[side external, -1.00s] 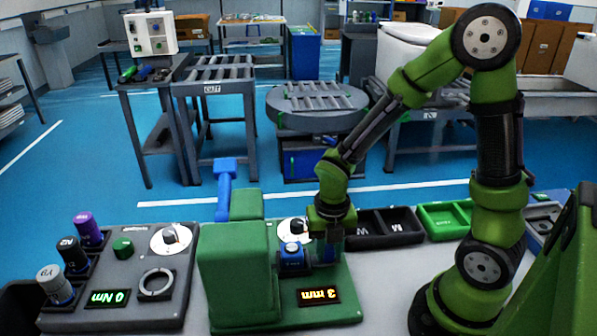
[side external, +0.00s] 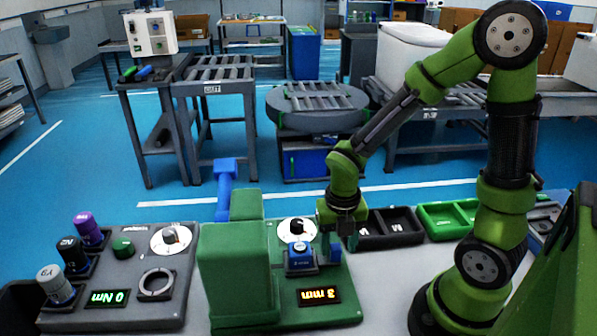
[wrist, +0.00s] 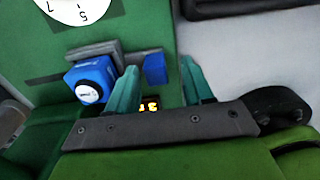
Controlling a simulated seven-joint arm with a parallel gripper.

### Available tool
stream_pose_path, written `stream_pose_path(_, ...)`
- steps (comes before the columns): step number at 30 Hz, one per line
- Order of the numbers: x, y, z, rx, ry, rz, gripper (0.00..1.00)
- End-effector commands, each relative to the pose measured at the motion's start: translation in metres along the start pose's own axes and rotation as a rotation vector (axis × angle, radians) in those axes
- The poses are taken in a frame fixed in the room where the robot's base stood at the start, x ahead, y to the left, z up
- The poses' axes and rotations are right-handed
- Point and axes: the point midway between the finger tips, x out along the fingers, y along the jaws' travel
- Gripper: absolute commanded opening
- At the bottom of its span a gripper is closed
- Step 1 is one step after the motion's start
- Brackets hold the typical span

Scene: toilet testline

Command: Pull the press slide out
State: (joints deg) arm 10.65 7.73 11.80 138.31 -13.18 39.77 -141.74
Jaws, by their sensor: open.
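The green press (side external: 236,270) stands on the bench with a blue lever (side external: 226,185) on top. Its grey slide (wrist: 105,52) carries a blue block with a round white-faced cap (side external: 300,257), which also shows in the wrist view (wrist: 90,83). A small blue handle (wrist: 155,68) is at the slide's outer end; it also shows in the side view (side external: 335,252). My gripper (side external: 341,240) is at the handle, pointing down. In the wrist view its teal fingers (wrist: 159,72) are apart, one on each side of the handle. Contact cannot be told.
A display (side external: 319,295) on the press base reads 3 mm. A white dial (side external: 296,230) stands behind the slide. Black bins (side external: 388,228) and a green bin (side external: 445,220) lie to the right. A torque station (side external: 125,270) is at the left. The bench right of the press base is clear.

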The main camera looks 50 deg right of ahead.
Motion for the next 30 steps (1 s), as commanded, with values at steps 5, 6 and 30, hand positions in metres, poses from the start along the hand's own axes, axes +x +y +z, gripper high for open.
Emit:
stream_pose_path(5,-0.040,0.001,0.001,0.001,-0.009,0.007,0.51)
stream_pose_path(6,-0.050,0.001,0.001,0.002,-0.008,0.007,0.51)
stream_pose_path(30,-0.154,-0.001,0.000,0.001,0.000,-0.001,0.51)
